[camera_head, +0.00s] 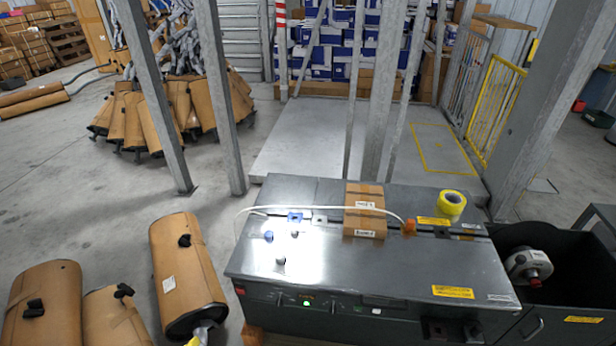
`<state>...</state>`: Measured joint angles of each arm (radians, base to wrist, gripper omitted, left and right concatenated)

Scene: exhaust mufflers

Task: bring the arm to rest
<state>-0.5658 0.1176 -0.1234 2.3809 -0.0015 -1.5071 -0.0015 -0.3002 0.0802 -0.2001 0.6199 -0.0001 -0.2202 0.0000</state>
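Neither of my arms nor grippers shows in the head view. Brown-wrapped exhaust mufflers stand or lie on the floor at the lower left; the nearest whole one (182,272) has a black fitting on its side and a metal pipe end at its bottom. Another brown muffler (42,305) is at the left edge of the frame, and a third (114,318) is partly cut off by the bottom edge.
A dark metal strapping table (340,268) carries a cardboard box (365,212) with a white strap arching past it, and a yellow tape roll (451,204). A black bin (560,245) adjoins on the right. Grey posts (222,90) rise behind; grey floor (60,190) is clear at left.

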